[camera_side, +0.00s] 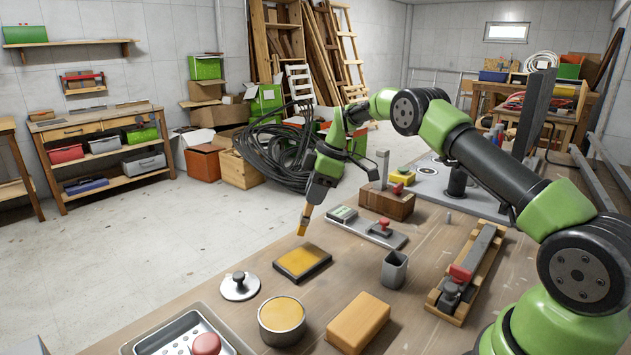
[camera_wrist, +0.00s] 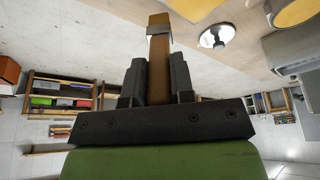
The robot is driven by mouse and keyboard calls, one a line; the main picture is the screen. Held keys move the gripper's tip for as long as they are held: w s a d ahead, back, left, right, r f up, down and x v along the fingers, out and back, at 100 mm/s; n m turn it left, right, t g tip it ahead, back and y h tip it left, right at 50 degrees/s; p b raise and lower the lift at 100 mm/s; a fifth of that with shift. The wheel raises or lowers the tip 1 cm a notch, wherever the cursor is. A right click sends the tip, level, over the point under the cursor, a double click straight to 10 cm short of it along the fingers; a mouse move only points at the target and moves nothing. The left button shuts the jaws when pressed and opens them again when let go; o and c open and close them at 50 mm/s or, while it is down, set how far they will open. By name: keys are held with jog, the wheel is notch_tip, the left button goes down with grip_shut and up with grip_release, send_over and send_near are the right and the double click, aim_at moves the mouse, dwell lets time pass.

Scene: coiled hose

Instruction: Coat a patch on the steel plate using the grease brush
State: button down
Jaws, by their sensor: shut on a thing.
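My gripper (camera_side: 309,205) is shut on the grease brush (camera_side: 304,221), a brown handle with an orange-tan end pointing down. The brush end is above the far edge of a flat dark-edged plate (camera_side: 322,268) with an amber-yellow top, and looks apart from it. A round metal tin (camera_side: 282,338) of yellow grease stands in front of the plate. I cannot tell whether the bristles carry grease.
A round lid with a black knob (camera_side: 240,287) lies left of the plate. A grey square cup (camera_side: 394,270), a tan block (camera_side: 358,322) and a metal tray (camera_side: 180,335) stand nearby. A grey base with a red knob (camera_side: 380,229) lies behind. Bare bench surrounds the plate.

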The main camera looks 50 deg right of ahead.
jog(key=shift+f, duration=0.85)
jog(key=shift+s+f, duration=0.65)
jog(key=shift+s, duration=3.2)
jog(key=shift+w, duration=3.95)
notch_tip(320, 180, up, 8)
jog(key=shift+s+r, duration=0.1)
